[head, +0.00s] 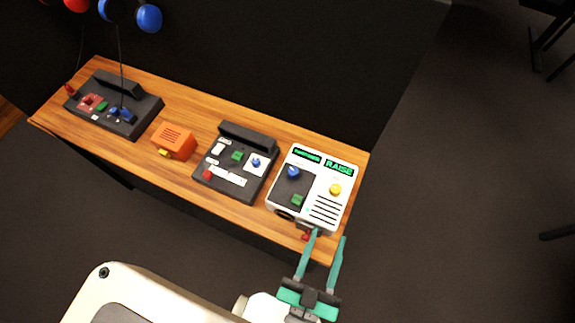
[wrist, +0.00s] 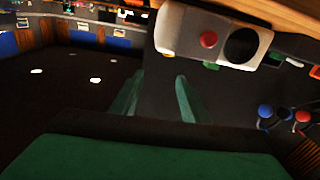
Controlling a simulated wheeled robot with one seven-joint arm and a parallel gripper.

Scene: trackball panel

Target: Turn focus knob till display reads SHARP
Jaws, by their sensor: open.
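A white device (head: 325,175) stands at the right end of the wooden bench. Its right display (head: 339,168) reads RAISE in green; its left display (head: 307,156) is too small to read surely. On top are a blue ball or knob (head: 293,172), a yellow knob (head: 335,189) and a green button (head: 297,200). A red knob (wrist: 208,39) and a dark round lens (wrist: 241,45) sit on its front face. No label shows which knob is focus. My gripper (head: 328,237) is open and empty by the device's near edge. Its fingers show apart in the wrist view (wrist: 157,85).
A dark panel (head: 237,160), an orange box (head: 174,141) and another dark panel (head: 113,104) stand left along the bench (head: 200,177). A dark wall rises behind. Red and blue balls hang at upper left. The floor right of the bench is clear nearby.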

